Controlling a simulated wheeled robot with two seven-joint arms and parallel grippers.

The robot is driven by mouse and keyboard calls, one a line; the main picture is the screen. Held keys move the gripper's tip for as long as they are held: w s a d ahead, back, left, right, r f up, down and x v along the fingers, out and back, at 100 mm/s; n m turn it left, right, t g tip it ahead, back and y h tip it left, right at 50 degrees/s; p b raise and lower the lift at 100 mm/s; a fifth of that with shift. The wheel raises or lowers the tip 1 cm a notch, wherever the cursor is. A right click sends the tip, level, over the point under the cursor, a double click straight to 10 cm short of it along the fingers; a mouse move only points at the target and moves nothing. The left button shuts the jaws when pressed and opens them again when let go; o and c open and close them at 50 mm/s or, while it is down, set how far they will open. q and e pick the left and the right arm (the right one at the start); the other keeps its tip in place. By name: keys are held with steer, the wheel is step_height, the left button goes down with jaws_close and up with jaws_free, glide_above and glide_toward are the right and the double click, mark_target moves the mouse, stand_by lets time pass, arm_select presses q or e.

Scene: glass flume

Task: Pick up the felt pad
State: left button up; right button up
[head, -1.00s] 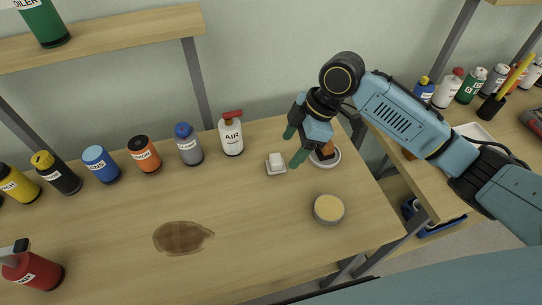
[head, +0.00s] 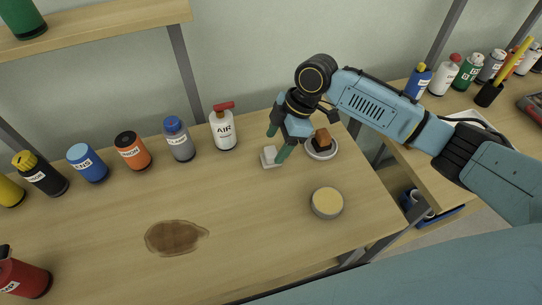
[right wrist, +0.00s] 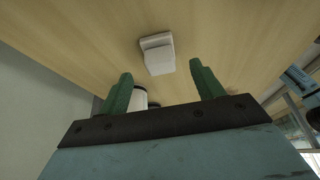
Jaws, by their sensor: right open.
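A small white block, which looks like the felt pad (head: 269,154), sits on a small pale square base on the wooden bench. In the right wrist view the pale pad (right wrist: 157,54) lies ahead of the fingertips, roughly centred between them. My right gripper (head: 276,146) is open and empty, with green fingers pointing down to the left. In the head view one finger overlaps the pad's right side; I cannot tell whether they touch. In the right wrist view the gripper (right wrist: 160,69) shows a wide gap between its fingers. My left gripper is not in view.
A white round dish (head: 322,153) with a brown and black block stands right of the gripper. A round tin (head: 326,203) with a yellowish top is nearer. The white AIR bottle (head: 224,130) stands left of the pad. A brown spill (head: 177,238) lies on the bench; bare wood surrounds it.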

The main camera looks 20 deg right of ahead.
mark_target(272, 151)
steer(key=x, duration=0.4)
steer(key=shift+f, duration=0.1)
steer(key=c, duration=1.1)
steer(key=shift+o, duration=0.2)
step_height(272, 151, up, 10)
steer(key=shift+r+p, duration=0.1)
steer(key=shift+p, duration=0.35)
